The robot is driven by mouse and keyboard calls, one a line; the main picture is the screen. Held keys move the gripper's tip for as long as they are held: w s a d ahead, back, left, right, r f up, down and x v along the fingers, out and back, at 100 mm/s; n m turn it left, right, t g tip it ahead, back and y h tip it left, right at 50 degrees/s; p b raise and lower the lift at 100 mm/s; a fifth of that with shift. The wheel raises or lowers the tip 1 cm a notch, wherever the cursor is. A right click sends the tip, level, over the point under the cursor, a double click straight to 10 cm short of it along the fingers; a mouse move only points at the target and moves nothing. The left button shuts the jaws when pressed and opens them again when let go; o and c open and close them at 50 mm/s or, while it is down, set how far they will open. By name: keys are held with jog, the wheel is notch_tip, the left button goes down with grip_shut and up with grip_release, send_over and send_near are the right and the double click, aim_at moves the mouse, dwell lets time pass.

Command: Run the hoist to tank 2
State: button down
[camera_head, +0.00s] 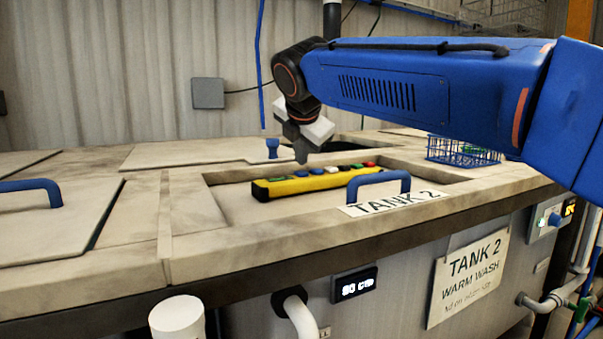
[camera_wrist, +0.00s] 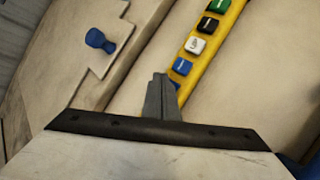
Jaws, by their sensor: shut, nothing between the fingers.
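A yellow control pendant (camera_head: 318,183) with a row of coloured buttons lies on the lid labelled TANK 2 (camera_head: 235,207). In the wrist view the pendant (camera_wrist: 218,42) runs up and right from the fingers. Its green, black, white and blue buttons show there; another blue one is partly hidden behind the fingers. My gripper (camera_head: 301,157) is shut and empty, pointing down just above the pendant. In the wrist view its fingertips (camera_wrist: 160,78) overlap the pendant's left edge near the blue button. I cannot tell whether they touch it. The hoist itself is not clearly in view.
A blue lid handle (camera_head: 378,180) stands close right of the pendant. A blue knob (camera_head: 272,147) stands behind it. Another lid (camera_head: 60,225) with a blue handle (camera_head: 32,185) is at left.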

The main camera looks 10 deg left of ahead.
aim_at(301, 173)
jog(key=shift+f, duration=0.1)
jog(key=shift+f, duration=0.3)
jog(key=shift+f, duration=0.45)
dwell(1.0)
jog(key=shift+r, duration=3.35)
dwell(2.8)
